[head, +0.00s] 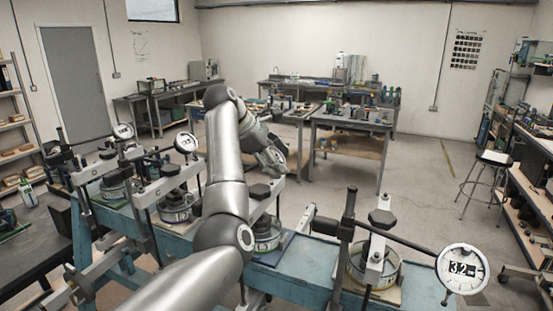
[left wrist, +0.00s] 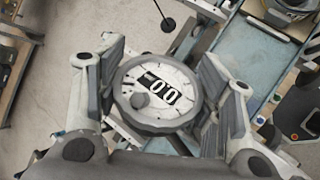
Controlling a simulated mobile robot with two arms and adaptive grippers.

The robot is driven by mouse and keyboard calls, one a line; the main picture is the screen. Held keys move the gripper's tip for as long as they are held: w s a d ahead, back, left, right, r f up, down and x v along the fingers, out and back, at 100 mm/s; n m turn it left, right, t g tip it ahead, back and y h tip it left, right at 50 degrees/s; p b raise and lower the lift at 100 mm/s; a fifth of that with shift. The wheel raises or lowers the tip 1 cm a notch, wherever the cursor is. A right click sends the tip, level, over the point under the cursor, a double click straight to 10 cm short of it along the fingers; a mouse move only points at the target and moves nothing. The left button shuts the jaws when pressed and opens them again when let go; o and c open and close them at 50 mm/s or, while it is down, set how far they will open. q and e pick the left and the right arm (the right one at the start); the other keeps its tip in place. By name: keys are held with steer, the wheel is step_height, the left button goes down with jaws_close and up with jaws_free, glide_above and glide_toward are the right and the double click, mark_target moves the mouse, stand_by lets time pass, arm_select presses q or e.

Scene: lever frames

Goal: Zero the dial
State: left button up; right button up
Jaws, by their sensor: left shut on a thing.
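In the left wrist view, a round dial (left wrist: 181,77) with a grey rim and pale face sits between the two fingers of my left gripper (left wrist: 160,62). The fingers are shut on its rim from both sides. Its dark number window (left wrist: 160,88) reads "00", with a mark at its left end too unclear to read. A round grey knob (left wrist: 140,100) sits on the face. In the head view my left gripper (head: 271,158) is beyond the blue bench, and the held dial is hidden there. My right gripper is not in view.
Two more dials (head: 187,143) (head: 123,131) stand at left. Several lever frames with round pots line the blue bench (head: 300,262). A stool (head: 487,172) stands at right on clear floor.

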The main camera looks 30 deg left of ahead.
arm_select(q)
steer(key=shift+f, duration=0.15)
steer(key=o, duration=1.1)
steer(key=shift+c, duration=0.2)
steer(key=v, duration=0.6)
steer(key=shift+a+r, duration=0.2)
steer(key=shift+s+a+r, duration=0.15)
steer(key=shift+s+r, duration=0.1)
steer(key=shift+r, duration=0.1)
steer(key=shift+s, duration=0.15)
